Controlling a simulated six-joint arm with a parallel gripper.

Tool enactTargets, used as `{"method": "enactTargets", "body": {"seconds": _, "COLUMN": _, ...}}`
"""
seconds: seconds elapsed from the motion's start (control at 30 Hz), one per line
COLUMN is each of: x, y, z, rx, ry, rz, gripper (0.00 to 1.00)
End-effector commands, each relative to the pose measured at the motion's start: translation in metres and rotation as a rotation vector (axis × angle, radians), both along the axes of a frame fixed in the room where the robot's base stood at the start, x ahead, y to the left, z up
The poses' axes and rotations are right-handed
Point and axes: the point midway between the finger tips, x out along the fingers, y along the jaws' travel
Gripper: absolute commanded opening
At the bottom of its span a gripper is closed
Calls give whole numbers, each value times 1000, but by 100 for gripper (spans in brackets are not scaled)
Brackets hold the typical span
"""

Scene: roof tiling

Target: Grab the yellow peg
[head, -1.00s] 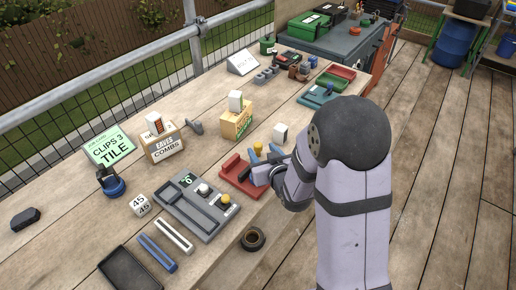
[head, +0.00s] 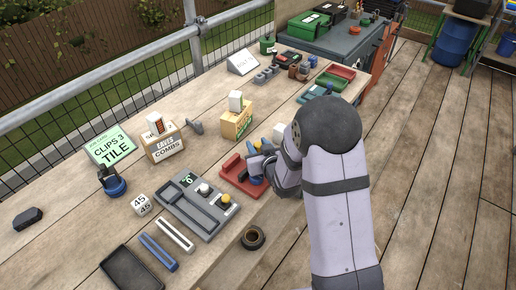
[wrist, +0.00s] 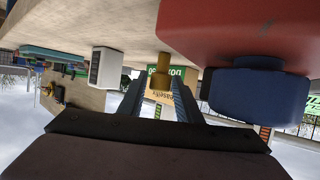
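The yellow peg (wrist: 160,86) shows in the wrist view between the two fingers of my gripper (wrist: 160,80), with a gap visible beside it. The fingers are apart and my gripper looks open; I cannot tell whether the peg is fully between the tips or just beyond them. In the head view only a small bit of the yellow peg (head: 257,144) shows above my gripper (head: 258,157), the rest hidden behind it. My gripper is low at the red tray's right end.
A red tray (head: 232,168) with a blue piece (head: 256,180) lies close beside my gripper. A grey panel (head: 190,205) with white and yellow knobs stands to the left. A dark ring (head: 253,238) lies near the front edge.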

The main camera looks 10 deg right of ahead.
Motion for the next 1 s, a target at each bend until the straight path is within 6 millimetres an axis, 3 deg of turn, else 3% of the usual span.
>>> {"method": "enactTargets", "body": {"seconds": 0.03, "x": 0, "y": 0, "z": 0, "rx": 0, "ry": 0, "rz": 0, "gripper": 19}}
{"method": "enactTargets", "body": {"seconds": 0.1, "x": 0, "y": 0, "z": 0, "rx": 0, "ry": 0, "rz": 0, "gripper": 2}}
{"method": "enactTargets", "body": {"seconds": 0.63, "x": 0, "y": 0, "z": 5, "rx": 1, "ry": -3, "rz": 0, "gripper": 1}}
{"method": "enactTargets", "body": {"seconds": 0.87, "x": 0, "y": 0, "z": 22, "rx": 0, "ry": -4, "rz": 0, "gripper": 1}}
{"method": "enactTargets", "body": {"seconds": 1.0, "x": 0, "y": 0, "z": 41, "rx": 1, "ry": -6, "rz": 0, "gripper": 1}}
